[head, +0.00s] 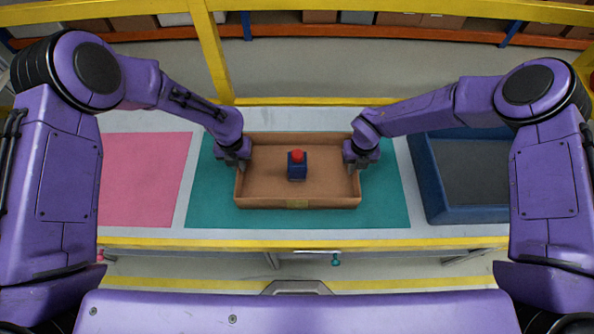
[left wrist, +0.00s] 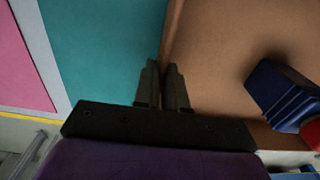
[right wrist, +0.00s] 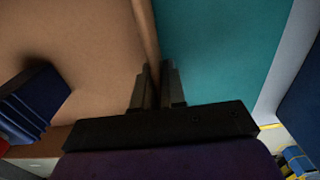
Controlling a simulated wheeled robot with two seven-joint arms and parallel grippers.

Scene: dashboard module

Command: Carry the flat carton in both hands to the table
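The flat carton (head: 330,181) is an open, shallow brown tray over the teal mat (head: 385,213) on the table; I cannot tell whether it touches the mat. A dark blue block with a red knob (head: 297,167) stands inside it, near the middle. My left gripper (head: 240,163) is at the left wall, its fingers close together on either side of that wall in the left wrist view (left wrist: 163,85). My right gripper (head: 354,162) is at the right wall, its fingers likewise closed around it in the right wrist view (right wrist: 158,85). The carton looks level.
A pink mat (head: 142,180) lies bare to the left. A dark blue bin (head: 433,190) stands to the right of the teal mat. A yellow post (head: 210,50) and rail rise behind the table, with shelves of boxes beyond. A yellow strip (head: 300,244) edges the table's front.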

